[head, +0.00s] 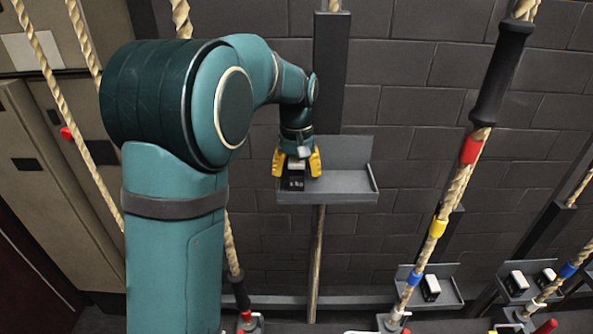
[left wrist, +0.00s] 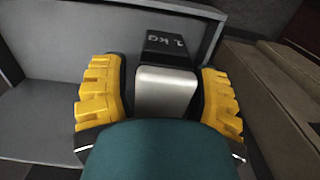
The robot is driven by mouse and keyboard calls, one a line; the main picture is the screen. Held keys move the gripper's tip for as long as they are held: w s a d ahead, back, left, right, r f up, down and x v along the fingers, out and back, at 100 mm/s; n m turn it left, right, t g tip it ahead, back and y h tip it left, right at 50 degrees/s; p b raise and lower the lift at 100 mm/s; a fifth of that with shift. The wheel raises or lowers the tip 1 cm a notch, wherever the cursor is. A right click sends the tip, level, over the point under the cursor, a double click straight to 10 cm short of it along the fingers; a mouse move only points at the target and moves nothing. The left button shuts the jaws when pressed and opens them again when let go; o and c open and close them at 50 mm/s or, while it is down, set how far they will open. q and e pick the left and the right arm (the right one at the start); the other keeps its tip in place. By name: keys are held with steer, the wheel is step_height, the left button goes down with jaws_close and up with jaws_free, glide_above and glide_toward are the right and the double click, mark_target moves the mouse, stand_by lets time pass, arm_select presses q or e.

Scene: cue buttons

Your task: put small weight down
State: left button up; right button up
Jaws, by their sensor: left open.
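The small weight (head: 296,181) is a block with a black face and a silver body. It is at the left end of the grey shelf tray (head: 345,185) on the wall. In the left wrist view the weight (left wrist: 166,88) shows "1 KG" on its black end. My left gripper (head: 298,166), with yellow fingers, is over the weight from above. In the left wrist view the left gripper (left wrist: 160,100) is open, with one finger on each side of the weight. Whether the fingers touch it is hard to tell. My right gripper is not in view.
A thick rope with a black sleeve (head: 501,72) and red, yellow and blue bands hangs right of the tray. Lower shelves with other weights (head: 430,288) stand at the lower right. The tray's right half is bare. Ropes and beige cabinets (head: 50,190) are at the left.

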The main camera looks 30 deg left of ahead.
arm_select(q)
step_height(320, 180, up, 12)
steer(key=shift+f+p, duration=0.15)
steer(key=shift+p, duration=0.65)
